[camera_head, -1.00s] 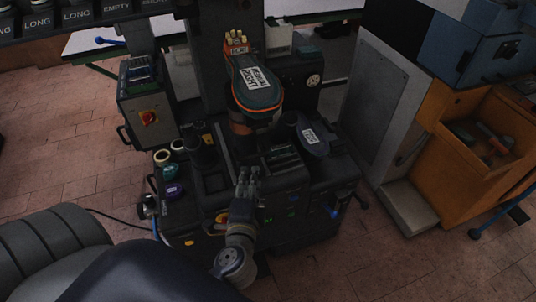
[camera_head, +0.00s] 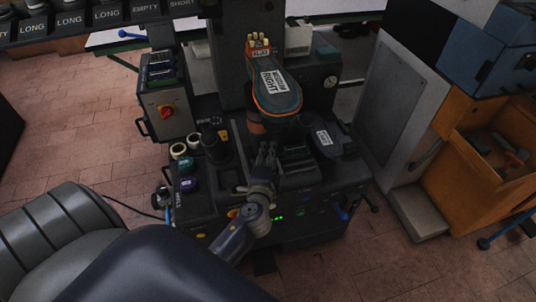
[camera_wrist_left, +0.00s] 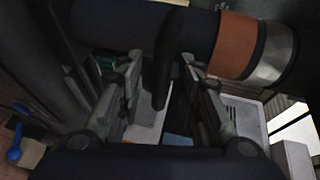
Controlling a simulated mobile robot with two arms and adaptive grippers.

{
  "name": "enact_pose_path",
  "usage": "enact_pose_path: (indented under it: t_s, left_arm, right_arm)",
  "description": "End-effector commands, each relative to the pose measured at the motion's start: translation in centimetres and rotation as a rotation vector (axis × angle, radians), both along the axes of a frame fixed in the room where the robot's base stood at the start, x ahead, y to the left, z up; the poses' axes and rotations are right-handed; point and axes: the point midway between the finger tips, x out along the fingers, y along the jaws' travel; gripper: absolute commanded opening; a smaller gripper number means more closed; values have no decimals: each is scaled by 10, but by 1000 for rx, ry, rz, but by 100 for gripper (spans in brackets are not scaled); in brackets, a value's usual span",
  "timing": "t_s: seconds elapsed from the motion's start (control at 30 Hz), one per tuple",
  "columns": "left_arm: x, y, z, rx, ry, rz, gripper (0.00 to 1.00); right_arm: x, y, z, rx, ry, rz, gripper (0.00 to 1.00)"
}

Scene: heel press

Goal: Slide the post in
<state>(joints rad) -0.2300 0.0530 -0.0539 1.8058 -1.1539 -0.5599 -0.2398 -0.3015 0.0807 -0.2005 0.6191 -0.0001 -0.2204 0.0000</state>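A dark post with an orange-brown band (camera_head: 256,126) shows under the shoe form in the head view. In the left wrist view a dark cylinder (camera_wrist_left: 186,42) with a similar band and a silvery end lies across the top, apparently the same post. The shoe form (camera_head: 274,84) has a labelled sole, sits sole up above it and hides part of it. My left gripper (camera_head: 266,147) is just below the post. In the left wrist view its fingers (camera_wrist_left: 160,70) are apart, with a dark upright fin (camera_wrist_left: 167,60) between them; contact cannot be told. My right gripper is out of view.
The press body (camera_head: 290,185) surrounds the gripper. A second dark labelled sole (camera_head: 323,138) lies on the right. Several rolls and round knobs (camera_head: 184,165) are on the left. A control box (camera_head: 164,100) stands behind left, an orange cabinet (camera_head: 470,120) at the right.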

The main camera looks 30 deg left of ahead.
Motion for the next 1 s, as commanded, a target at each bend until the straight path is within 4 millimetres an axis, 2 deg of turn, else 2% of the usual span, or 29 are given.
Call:
enact_pose_path:
  t_s: [0.13,0.17,0.3,0.67,0.87,1.0]
  left_arm:
    - [0,0,0,0,0,0,33]
    - [0,0,0,0,0,0,29]
    - [0,0,0,0,0,0,0]
    - [5,6,1,2,-1,0,0]
    - [26,31,3,5,-4,3,0]
    - [46,56,4,7,-5,4,0]
  right_arm:
    - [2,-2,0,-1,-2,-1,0]
    - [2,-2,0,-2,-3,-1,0]
    - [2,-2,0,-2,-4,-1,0]
    - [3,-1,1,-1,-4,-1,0]
    - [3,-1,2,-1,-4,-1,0]
    - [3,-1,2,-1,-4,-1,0]
